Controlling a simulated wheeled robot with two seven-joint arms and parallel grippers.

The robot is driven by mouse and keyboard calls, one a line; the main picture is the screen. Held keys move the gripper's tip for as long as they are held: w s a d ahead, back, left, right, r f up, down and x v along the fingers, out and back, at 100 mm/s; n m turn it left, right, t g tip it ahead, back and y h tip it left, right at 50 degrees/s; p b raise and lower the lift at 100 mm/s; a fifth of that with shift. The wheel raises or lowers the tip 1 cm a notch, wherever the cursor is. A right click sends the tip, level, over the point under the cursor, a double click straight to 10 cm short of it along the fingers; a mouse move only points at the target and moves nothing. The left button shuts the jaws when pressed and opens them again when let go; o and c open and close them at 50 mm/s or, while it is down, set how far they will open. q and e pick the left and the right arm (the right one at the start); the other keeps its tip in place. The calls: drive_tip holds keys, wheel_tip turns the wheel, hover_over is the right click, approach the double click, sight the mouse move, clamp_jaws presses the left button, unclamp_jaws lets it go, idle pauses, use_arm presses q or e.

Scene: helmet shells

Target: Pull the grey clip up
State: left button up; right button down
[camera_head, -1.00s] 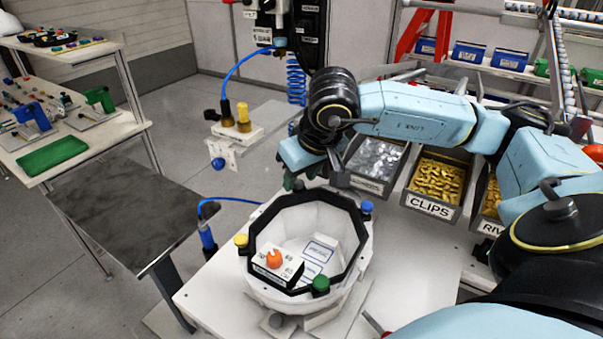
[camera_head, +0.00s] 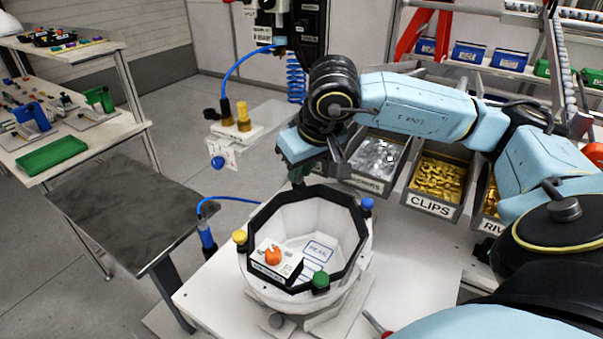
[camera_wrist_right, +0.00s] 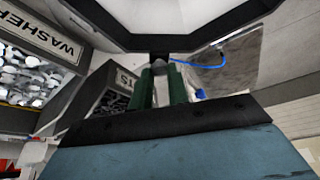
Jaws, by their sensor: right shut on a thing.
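The white helmet shell (camera_head: 262,290) with a black rim stands on the white table. A yellow clip (camera_head: 240,237), a blue clip (camera_head: 367,204) and a green clip (camera_head: 320,280) sit on its rim. My right gripper (camera_head: 298,176) is at the rim's far side, fingers down. In the right wrist view, its green fingers (camera_wrist_right: 165,80) are shut on a small grey piece (camera_wrist_right: 173,66), which I take as the grey clip, close to the black rim. The fingers hide most of it; the head view does not show it. My left gripper is out of view.
A small box with an orange knob (camera_head: 273,256) sits inside the shell. Bins of parts, one labelled CLIPS (camera_head: 436,183), stand behind and right of it. A blue hose (camera_head: 243,65) hangs behind. A dark side table (camera_head: 125,210) is at left.

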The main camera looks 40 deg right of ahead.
drive_tip(key=c, duration=1.3)
unclamp_jaws()
drive_tip(key=v, duration=1.3)
drive_tip(key=shift+a+r, duration=0.1)
drive_tip(key=shift+r, duration=0.05)
